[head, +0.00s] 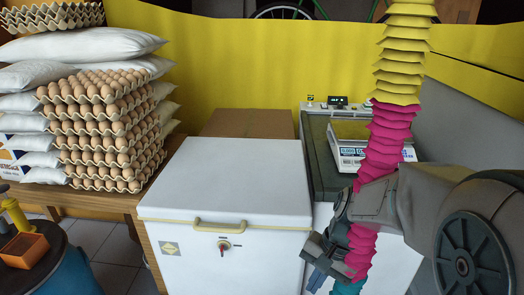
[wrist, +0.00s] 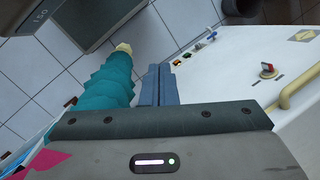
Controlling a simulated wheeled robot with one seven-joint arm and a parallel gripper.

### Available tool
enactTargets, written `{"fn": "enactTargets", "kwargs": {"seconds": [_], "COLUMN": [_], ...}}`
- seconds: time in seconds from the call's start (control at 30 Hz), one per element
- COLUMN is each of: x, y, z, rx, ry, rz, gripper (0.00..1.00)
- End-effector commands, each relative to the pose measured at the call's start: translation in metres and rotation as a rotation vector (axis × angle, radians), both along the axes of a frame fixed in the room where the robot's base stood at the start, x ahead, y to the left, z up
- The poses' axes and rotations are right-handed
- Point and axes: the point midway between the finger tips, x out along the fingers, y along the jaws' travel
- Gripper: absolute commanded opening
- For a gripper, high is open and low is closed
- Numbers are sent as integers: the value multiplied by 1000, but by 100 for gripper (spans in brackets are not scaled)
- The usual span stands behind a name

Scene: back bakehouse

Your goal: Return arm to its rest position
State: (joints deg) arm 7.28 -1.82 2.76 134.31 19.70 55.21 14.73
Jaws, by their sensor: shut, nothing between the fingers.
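My gripper (head: 318,276) is low at the right of the head view, in front of the white chest (head: 230,180). Its fingers (wrist: 159,84) are together with nothing between them in the wrist view. My arm comes in from the right edge of the head view. The fingers point down toward the tiled floor (wrist: 180,30) beside the chest's front.
A scale (head: 350,158) stands on the dark counter (head: 318,135). Stacked egg trays (head: 105,130) and white sacks (head: 85,45) fill the left.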

Motion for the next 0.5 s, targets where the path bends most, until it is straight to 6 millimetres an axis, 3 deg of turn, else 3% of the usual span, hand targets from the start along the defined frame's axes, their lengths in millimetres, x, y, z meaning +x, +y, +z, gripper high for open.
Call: {"fn": "enactTargets", "kwargs": {"seconds": [0.03,0.2,0.33,0.5], "x": [-7,-29,-43,-54], "y": [-2,-14,-23,-31], "z": [26,75,105,127], "rx": [-34,-150,-231,-304], "ry": [-52,-200,-297,-373], "rz": [57,242,364,465], "gripper": [0,0,0,0]}}
